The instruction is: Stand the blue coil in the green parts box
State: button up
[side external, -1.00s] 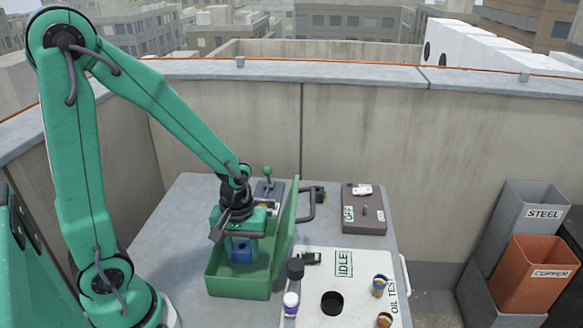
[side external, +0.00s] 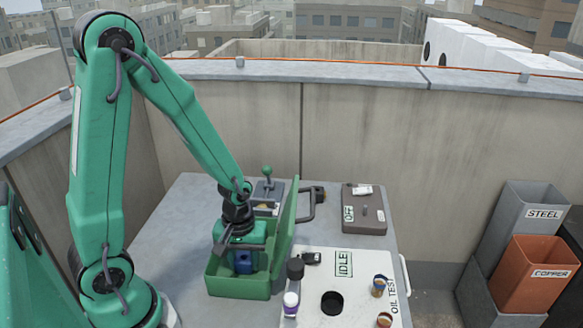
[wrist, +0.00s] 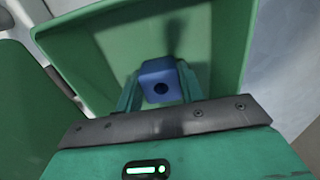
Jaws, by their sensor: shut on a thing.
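The blue coil (side external: 243,262) is a small block with a dark round hole in its face. My gripper (side external: 241,255) is shut on it and holds it inside the green parts box (side external: 238,287). The coil also shows in the wrist view (wrist: 160,82) between the two green fingers, above or at the floor of the box (wrist: 215,50). I cannot tell whether its underside touches the floor. The box's lid stands open on its right side in the side view.
A white oil test panel (side external: 310,285) with several small bottles and caps is right of the box. A grey-brown box marked OFF (side external: 365,212) stands behind it. A green-knobbed lever (side external: 267,185) is behind my gripper. Steel (side external: 535,208) and copper (side external: 540,280) bins are far right.

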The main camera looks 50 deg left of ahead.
jog(key=shift+f, duration=0.2)
jog(key=o, duration=1.1)
jog(key=shift+r, duration=0.15)
notch_tip(320, 180, up, 12)
dwell(0.5)
jog(key=shift+r, duration=0.1)
dwell(0.4)
jog(key=s+d+r+m+t, duration=0.1)
jog(key=s+r+m+t, duration=0.1)
jog(key=r+m, duration=0.2)
jog(key=s+r+m+t, duration=0.2)
jog(key=r+m+t, duration=0.1)
jog(key=r+m, duration=0.2)
jog(key=shift+d+r+t, duration=0.3)
jog(key=shift+d+r, duration=0.05)
jog(key=shift+r, duration=0.9)
